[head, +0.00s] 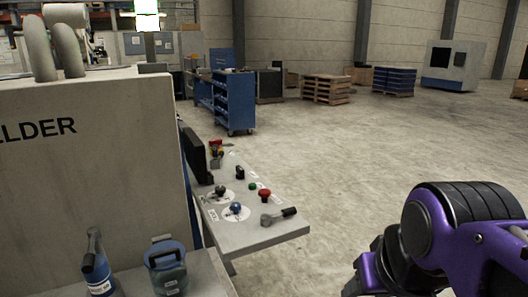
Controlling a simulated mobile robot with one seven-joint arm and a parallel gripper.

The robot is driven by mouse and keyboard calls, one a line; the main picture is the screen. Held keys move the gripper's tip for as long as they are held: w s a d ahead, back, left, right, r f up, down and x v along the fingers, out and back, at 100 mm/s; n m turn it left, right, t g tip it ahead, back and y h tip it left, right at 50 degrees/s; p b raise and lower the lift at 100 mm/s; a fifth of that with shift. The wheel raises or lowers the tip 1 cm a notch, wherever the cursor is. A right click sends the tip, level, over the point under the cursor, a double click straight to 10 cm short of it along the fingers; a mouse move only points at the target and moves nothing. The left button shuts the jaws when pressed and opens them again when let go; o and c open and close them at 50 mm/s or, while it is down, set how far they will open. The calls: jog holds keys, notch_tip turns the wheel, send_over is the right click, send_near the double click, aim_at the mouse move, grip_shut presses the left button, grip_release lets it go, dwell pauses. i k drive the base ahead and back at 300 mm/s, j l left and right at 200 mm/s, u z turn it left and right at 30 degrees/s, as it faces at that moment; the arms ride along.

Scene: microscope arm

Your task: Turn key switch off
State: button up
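A grey sloped control panel (238,240) juts out from the right side of the large grey welder cabinet (85,170). It carries several controls: a red mushroom button (264,194), a blue-topped knob (236,208), a dark-topped knob (220,190), a small black control (240,172) and a black-handled lever (280,216) near the front right corner. At this size I cannot tell which control is the key switch or how it is set. A purple and black part of my arm shows at the lower right, apart from the panel. My gripper is not in view.
A blue bottle (98,270) and a blue container (167,268) stand on the ledge left of the panel. A dark screen (196,156) rises along the panel's left edge. A blue cart (234,102) and pallets (326,88) stand far back. The floor right of the panel is clear.

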aim_at(213, 164)
jog(key=i+l+z, duration=0.2)
jog(key=l+z, duration=0.2)
jog(key=i+l+z, duration=0.2)
jog(key=z, duration=0.25)
jog(key=i+l+z, duration=0.35)
jog(key=i+z, duration=0.35)
jog(key=i, duration=0.2)
jog(key=i+u, duration=0.5)
jog(key=u, duration=0.15)
jog(key=i+u, duration=0.35)
jog(key=i+j+u, duration=0.1)
jog(key=u, duration=0.25)
jog(key=i+u, duration=0.5)
jog(key=u, duration=0.2)
jog(key=i+l+u, duration=0.1)
jog(key=i+u, duration=0.25)
jog(key=i, duration=0.8)
jog(key=i+u, duration=0.5)
jog(key=u, duration=0.2)
jog(key=i+l+u, duration=0.3)
jog(key=k+j, duration=0.05)
jog(key=j, duration=0.05)
